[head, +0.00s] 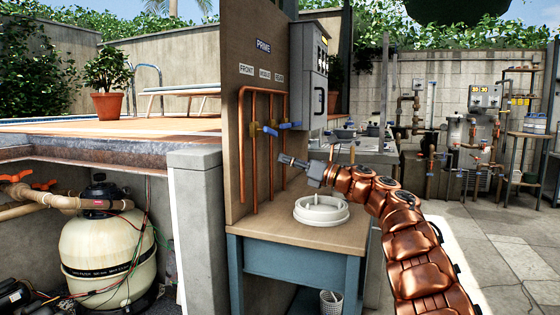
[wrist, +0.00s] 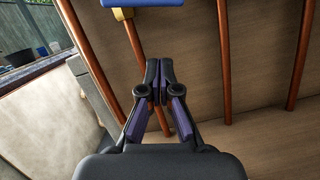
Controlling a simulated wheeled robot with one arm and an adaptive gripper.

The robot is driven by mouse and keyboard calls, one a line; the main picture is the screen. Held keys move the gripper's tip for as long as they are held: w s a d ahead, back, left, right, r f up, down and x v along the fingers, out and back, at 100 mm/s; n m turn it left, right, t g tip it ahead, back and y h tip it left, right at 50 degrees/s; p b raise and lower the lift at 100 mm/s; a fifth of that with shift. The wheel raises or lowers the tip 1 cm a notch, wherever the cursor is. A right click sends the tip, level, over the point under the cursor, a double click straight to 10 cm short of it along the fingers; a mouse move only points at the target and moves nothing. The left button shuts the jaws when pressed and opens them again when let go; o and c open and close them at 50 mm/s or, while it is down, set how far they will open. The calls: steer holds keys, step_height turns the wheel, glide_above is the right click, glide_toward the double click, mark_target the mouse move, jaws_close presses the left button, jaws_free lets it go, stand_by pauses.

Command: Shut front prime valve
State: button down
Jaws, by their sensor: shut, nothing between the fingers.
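A wooden board (head: 238,185) carries a PRIME sign (head: 263,46) and small labels, with a FRONT label (head: 246,69) leftmost. Below the labels, copper pipes run down the board. A valve with a yellow body and blue handle (head: 270,130) sits toward the left, and another blue handle (head: 290,126) is to its right. Both handles stick out across the pipes. My gripper (head: 281,157) is below the handles, apart from them. In the wrist view, my gripper (wrist: 159,64) is shut and empty; a blue handle (wrist: 140,2) on a yellow body (wrist: 122,13) is cut off by the top edge.
A white round basin (head: 321,211) sits on the blue-legged bench (head: 290,237) under the board. A grey control box (head: 308,75) is mounted right of the pipes. Several copper pipes (wrist: 224,60) cross the wrist view near my fingers.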

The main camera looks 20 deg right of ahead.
steer(key=v, duration=0.7)
steer(key=shift+p, duration=0.3)
steer(key=w+d+r+m+t+h+p, duration=0.25)
steer(key=r+m+h+p, duration=0.35)
steer(key=r+m+h, duration=0.3)
steer(key=w+d+r+m+t+h+p, duration=0.1)
steer(key=d+r+m+t+h+p, duration=0.3)
steer(key=r+m+h+p, duration=0.4)
steer(key=s+d+r+m+g+h+p, duration=0.3)
steer(key=s+r+m+g+h+p, duration=0.15)
steer(key=m, duration=0.65)
steer(key=s+a+f+m+g+y+p, duration=0.1)
steer(key=s+a+f+m+g+p, duration=0.45)
steer(key=s, duration=0.45)
steer(key=s+a+f+m+g+y+p, duration=0.1)
steer(key=s+a+f+m+g+p, duration=0.5)
steer(key=s, duration=0.5)
steer(key=s+a+f+m+g+y+p, duration=0.1)
steer(key=s+a+f+g+y+p, duration=0.1)
steer(key=s+a, duration=0.8)
steer(key=s+a+f+m+g+y+p, duration=0.1)
steer(key=s+a+f+g+y+p, duration=0.2)
steer(key=s+a, duration=0.7)
steer(key=s+g+p, duration=0.2)
steer(key=s+p, duration=0.2)
steer(key=s, duration=0.4)
steer(key=shift+a+f, duration=0.15)
steer(key=shift+a, duration=0.05)
